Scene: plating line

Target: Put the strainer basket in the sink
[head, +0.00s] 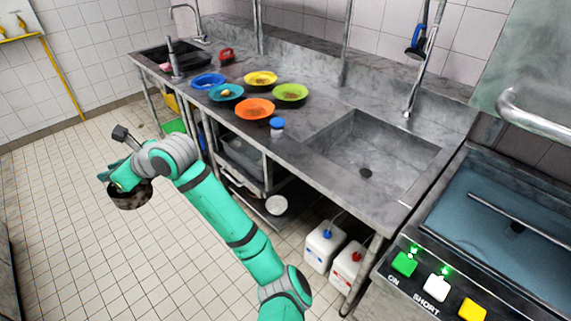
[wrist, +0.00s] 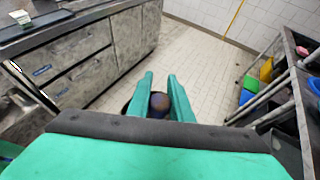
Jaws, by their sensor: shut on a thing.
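My gripper (head: 108,178) is at the left of the head view, over the tiled floor and away from the counter. It is shut on the strainer basket (head: 130,197), a small dark, round metal basket hanging below the fingers. In the wrist view my fingers (wrist: 159,95) close on a brownish round knob, and a dark rim shows beside them; the rest of the basket is hidden. The large grey sink (head: 400,163) is in the counter at the right of the head view. It looks empty, with a dark drain hole in its floor.
A steel counter (head: 325,118) carries several colored plates, including an orange one (head: 255,109), and a blue-capped jar (head: 277,127) near its front edge. A darker basin (head: 160,55) is at the far left end. A dishwasher with lit buttons (head: 436,288) stands right. White canisters (head: 324,245) sit below.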

